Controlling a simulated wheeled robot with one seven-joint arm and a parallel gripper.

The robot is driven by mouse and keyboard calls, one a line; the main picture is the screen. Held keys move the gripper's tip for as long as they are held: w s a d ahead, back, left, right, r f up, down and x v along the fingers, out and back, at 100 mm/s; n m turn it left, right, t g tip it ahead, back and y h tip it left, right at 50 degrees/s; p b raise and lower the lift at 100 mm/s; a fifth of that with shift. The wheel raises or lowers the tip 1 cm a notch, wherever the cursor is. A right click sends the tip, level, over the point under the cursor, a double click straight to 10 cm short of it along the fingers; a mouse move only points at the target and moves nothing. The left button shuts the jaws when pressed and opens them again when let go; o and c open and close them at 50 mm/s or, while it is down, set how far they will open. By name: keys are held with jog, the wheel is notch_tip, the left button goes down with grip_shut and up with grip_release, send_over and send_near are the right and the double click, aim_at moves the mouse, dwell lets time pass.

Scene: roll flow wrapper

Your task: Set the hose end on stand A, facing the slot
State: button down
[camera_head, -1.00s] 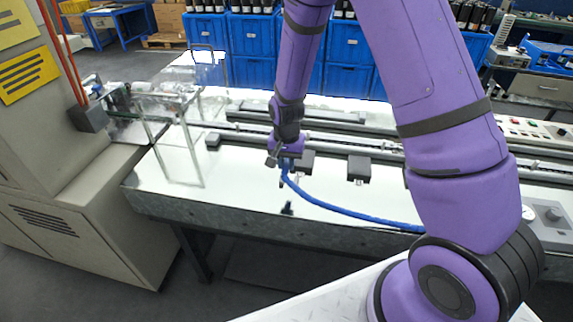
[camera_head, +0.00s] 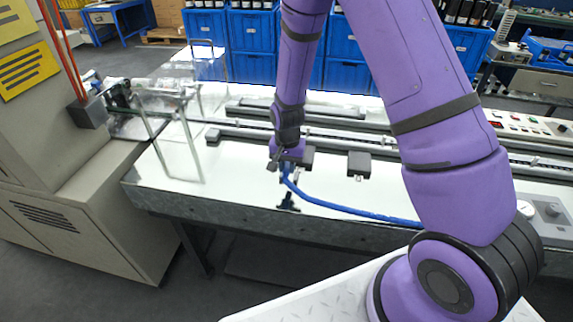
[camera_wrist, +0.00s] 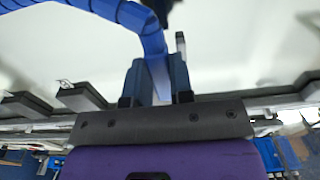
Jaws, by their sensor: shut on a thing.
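My gripper (camera_head: 284,170) is shut on the end of the blue hose (camera_head: 345,208), above the front part of the white machine table. In the wrist view, the hose (camera_wrist: 148,35) runs up from between the two dark fingers of my gripper (camera_wrist: 156,82) and bends to the upper left. A small dark stand (camera_head: 288,203) is just below the gripper near the table's front edge; no label can be read on it. A blurred dark part (camera_wrist: 165,10) shows at the top of the wrist view. Contact between hose end and stand cannot be told, and no slot is clear.
The white table top (camera_head: 165,180) is mostly bare to the left of the gripper. A black block (camera_head: 359,163) stands to the right. Dark rails (camera_head: 330,133) run behind. A metal frame (camera_head: 188,130) rises at the left end. Blue crates (camera_head: 250,32) are stacked at the back.

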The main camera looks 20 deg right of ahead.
jog(key=shift+s+d, duration=1.8)
jog(key=shift+d, duration=5.5)
jog(key=shift+s+d, duration=1.85)
jog(key=shift+d, duration=5.4)
jog(key=shift+s+d, duration=1.8)
jog(key=shift+d, duration=5.5)
jog(key=shift+f, duration=0.1)
jog(key=shift+f, duration=2)
jog(key=shift+f, duration=0.4)
jog(key=c, duration=0.9)
grip_release()
